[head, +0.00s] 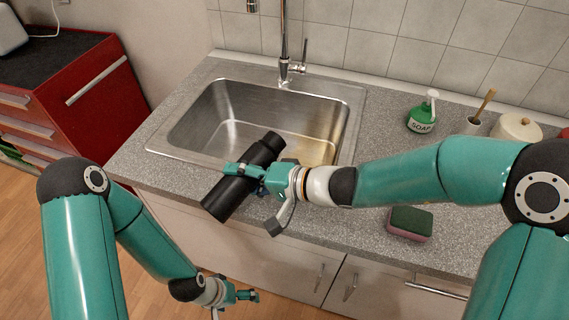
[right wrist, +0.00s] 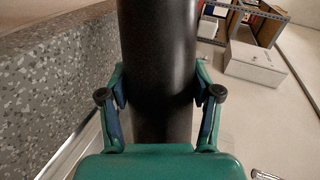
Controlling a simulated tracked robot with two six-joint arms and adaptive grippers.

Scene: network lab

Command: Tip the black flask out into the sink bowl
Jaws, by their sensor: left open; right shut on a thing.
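The black flask (head: 228,195) is in my right gripper (head: 243,172), which is shut around its body. It is tilted, its narrower top end pointing up and right over the front edge of the sink bowl (head: 230,107), its base toward the front of the counter. In the right wrist view the flask (right wrist: 158,60) stands between the two fingers of the gripper (right wrist: 160,98). The steel sink bowl is behind it and looks empty where visible. My left gripper (head: 245,296) is open and empty, low in front of the cabinet doors.
A tap (head: 285,50) stands behind the bowl. A green soap bottle (head: 422,115), a cup with a brush (head: 472,125) and a lidded pot (head: 517,130) stand at the back right. A sponge (head: 410,223) lies on the counter (head: 340,235). A red drawer cabinet (head: 90,85) stands at left.

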